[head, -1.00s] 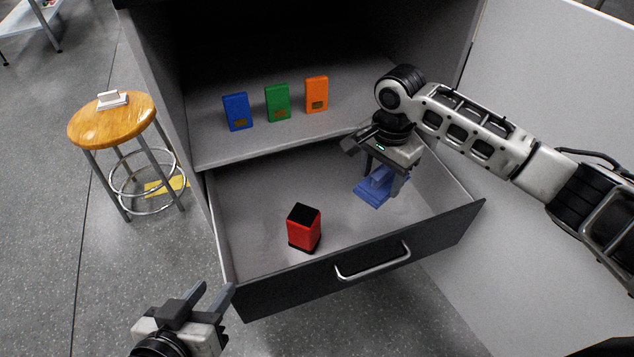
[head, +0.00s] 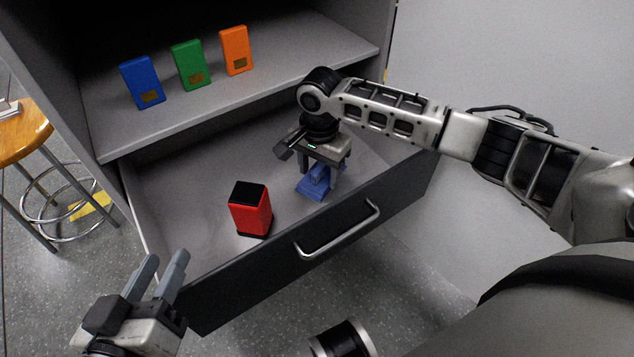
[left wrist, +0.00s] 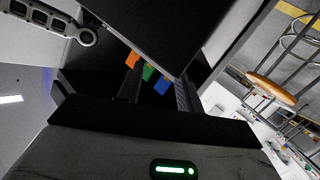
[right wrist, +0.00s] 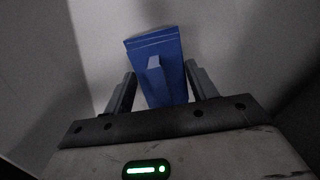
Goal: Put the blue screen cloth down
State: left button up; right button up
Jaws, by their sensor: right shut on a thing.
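The blue screen cloth (head: 311,190) is a blue folded piece with a raised ridge, low inside the open drawer (head: 185,240), at its right part. My right gripper (head: 320,172) is shut on the cloth's ridge, pointing down into the drawer. In the right wrist view the cloth (right wrist: 165,50) shows between the two fingers (right wrist: 158,90). I cannot tell whether the cloth touches the drawer floor. My left gripper (head: 160,270) is open and empty, in front of the drawer's left corner; its fingers also show in the left wrist view (left wrist: 158,88).
A red box with a black top (head: 251,210) stands in the drawer, left of the cloth. A blue case (head: 142,82), green case (head: 190,65) and orange case (head: 236,50) stand on the shelf above. A wooden stool (head: 25,130) is at the left.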

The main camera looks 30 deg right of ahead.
aim_at(319, 180)
notch_tip(319, 180, down, 3)
jog(key=shift+f+b, duration=0.1)
jog(key=shift+b, duration=0.5)
pick_arm(q)
jog(key=shift+w+d+r+h, duration=0.1)
jog(key=shift+d+r+h, duration=0.15)
jog(key=shift+r+h, duration=0.05)
pick_arm(e)
jog(key=o, duration=0.9)
jog(key=shift+o, duration=0.2)
pick_arm(q)
jog(key=shift+f, duration=0.1)
